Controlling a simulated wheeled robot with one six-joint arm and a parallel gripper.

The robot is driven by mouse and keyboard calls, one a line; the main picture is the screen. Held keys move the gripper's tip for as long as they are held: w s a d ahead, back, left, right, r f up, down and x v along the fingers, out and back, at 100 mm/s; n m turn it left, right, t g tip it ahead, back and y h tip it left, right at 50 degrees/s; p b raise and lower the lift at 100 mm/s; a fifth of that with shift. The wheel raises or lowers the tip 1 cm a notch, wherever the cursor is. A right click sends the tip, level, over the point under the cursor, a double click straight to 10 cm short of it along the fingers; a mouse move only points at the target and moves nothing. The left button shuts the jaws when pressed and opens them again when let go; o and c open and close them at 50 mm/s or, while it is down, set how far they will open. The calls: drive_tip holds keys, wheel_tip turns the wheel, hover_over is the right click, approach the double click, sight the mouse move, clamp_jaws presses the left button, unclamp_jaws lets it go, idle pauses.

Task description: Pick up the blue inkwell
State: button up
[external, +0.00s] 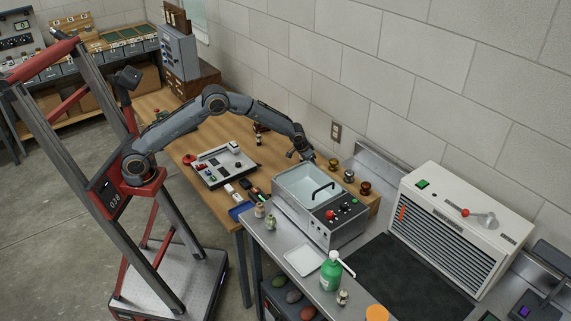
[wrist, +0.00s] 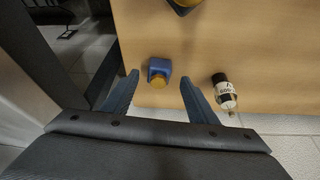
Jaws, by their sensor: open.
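The blue inkwell (wrist: 159,66), a small squarish blue body with a yellow-orange round part, is on a wooden surface in the wrist view. My gripper (wrist: 159,82) is open, with one dark blue-grey finger on each side of the picture around the inkwell. The inkwell shows near the fingertips, in the gap between them; I cannot tell how far below them it is. In the external view my gripper (external: 302,153) hangs at the end of the outstretched arm, near the wall and the back of the metal bath. I cannot make out the inkwell there.
A small black-and-white labelled bottle (wrist: 224,92) is right of the inkwell, beyond the right finger. A dark object (wrist: 185,5) is at the top edge. The metal bath (external: 283,207) and several brass-coloured pieces (external: 349,176) are near my gripper. Bare wood surrounds the inkwell.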

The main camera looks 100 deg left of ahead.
drive_tip(key=shift+p+x, duration=0.3)
drive_tip(key=shift+x, duration=1.3)
drive_tip(key=shift+d, duration=0.1)
drive_tip(key=shift+c, duration=0.4)
drive_tip(key=c, duration=1.1)
drive_tip(key=shift+r, duration=0.1)
